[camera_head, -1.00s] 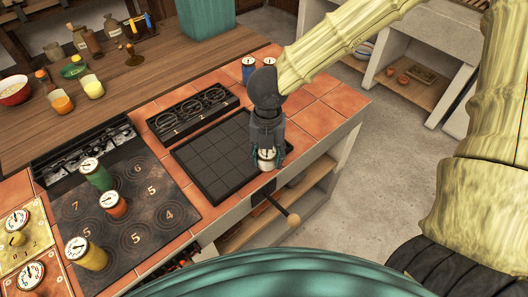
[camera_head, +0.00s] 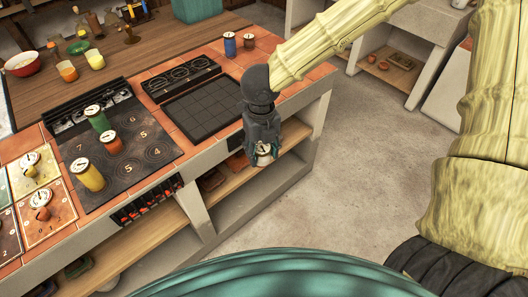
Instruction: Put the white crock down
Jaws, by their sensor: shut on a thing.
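The white crock (camera_head: 264,158) is small, with a dial-like lid, and shows just below my gripper (camera_head: 263,147). My gripper points down and is shut on the crock, its fingers hiding much of the sides. In the picture the crock lies past the counter's front edge, over the open shelf side. It looks held in the air; its exact height is hard to tell. The black gridded plate (camera_head: 203,107) on the tiled counter (camera_head: 215,152) is bare, to the left of my gripper.
A black cooktop (camera_head: 128,165) bears green (camera_head: 98,120), red (camera_head: 111,144) and yellow (camera_head: 90,177) canisters. A blue canister (camera_head: 229,44) and a brown one (camera_head: 249,42) stand behind my arm. A wooden shelf (camera_head: 235,196) runs below the counter. The floor (camera_head: 345,165) at right is clear.

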